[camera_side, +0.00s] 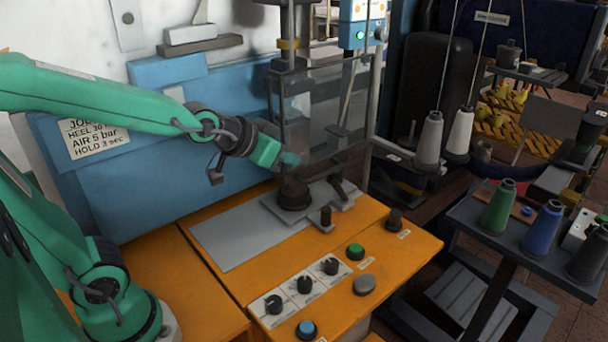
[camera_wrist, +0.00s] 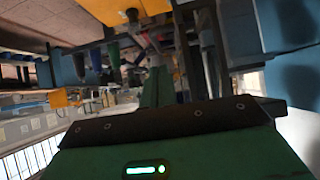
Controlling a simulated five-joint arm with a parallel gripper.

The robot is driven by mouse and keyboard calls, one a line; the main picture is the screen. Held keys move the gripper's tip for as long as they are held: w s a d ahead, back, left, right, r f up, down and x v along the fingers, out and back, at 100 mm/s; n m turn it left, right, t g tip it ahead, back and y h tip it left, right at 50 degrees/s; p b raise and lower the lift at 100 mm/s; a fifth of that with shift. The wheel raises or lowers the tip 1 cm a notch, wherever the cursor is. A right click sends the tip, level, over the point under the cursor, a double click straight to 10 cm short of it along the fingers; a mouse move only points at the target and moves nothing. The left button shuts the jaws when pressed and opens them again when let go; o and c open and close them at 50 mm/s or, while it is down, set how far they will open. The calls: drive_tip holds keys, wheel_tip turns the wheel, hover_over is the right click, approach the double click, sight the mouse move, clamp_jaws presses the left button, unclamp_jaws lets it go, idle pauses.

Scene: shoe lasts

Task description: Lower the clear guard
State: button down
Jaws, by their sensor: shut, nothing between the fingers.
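The clear guard (camera_side: 325,105) is a see-through panel on upright posts, above the dark fixture on the orange machine bench in the side view. Its lower edge is above the bench top. My gripper (camera_side: 291,158) is shut and empty, near the guard's lower left part. I cannot tell whether it touches the panel. In the wrist view my green gripper (camera_wrist: 157,88) points away from the camera. I cannot make out the guard clearly there.
The orange bench (camera_side: 400,250) has a grey plate (camera_side: 235,235), several knobs and a green button (camera_side: 355,251). A blue panel (camera_side: 120,190) with a paper sign stands behind my arm. Thread cones stand on a table (camera_side: 480,225) at right.

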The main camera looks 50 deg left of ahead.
drive_tip(key=v, duration=0.8)
drive_tip(key=shift+d, duration=0.1)
idle(0.3)
